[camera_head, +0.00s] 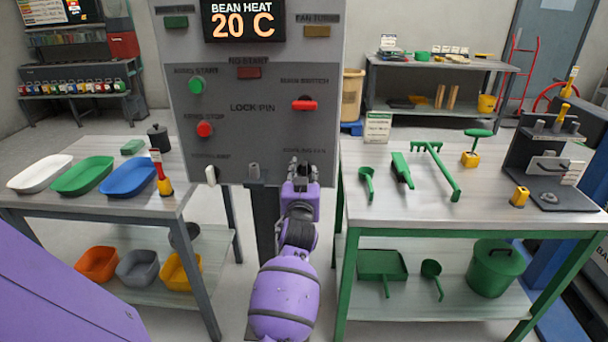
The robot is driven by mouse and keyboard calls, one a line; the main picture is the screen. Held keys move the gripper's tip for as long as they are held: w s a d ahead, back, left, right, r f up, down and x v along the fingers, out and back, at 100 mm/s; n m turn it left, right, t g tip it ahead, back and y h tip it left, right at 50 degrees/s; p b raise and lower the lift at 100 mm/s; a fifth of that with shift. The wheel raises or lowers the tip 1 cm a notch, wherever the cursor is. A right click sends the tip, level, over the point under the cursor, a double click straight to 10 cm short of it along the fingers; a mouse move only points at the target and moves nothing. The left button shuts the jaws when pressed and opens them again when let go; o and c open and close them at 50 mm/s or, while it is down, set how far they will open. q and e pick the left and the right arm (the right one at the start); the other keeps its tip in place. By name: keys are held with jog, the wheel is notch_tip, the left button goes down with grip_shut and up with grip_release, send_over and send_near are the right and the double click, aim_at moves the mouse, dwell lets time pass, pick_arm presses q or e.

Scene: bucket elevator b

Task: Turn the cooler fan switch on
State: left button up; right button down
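The grey control panel (240,105) stands upright in the middle. A label that seems to read cooling fan is at its lower right. The cooler fan switch under that label is hidden behind my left gripper (300,168), so its position cannot be read. The purple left arm reaches up from the bottom middle, and its gripper is at the panel's lower right edge. Whether its fingers are open, shut or touching the switch is not clear. My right gripper is not in view.
The panel also has a red main switch (305,104), a green button (196,86), a red button (205,129) and a pale lever (211,175). A left table (130,206) holds trays. A right table (400,215) holds green tools near my arm.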

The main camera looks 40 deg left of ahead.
pick_arm(q)
jog(key=shift+c, duration=0.5)
grip_shut()
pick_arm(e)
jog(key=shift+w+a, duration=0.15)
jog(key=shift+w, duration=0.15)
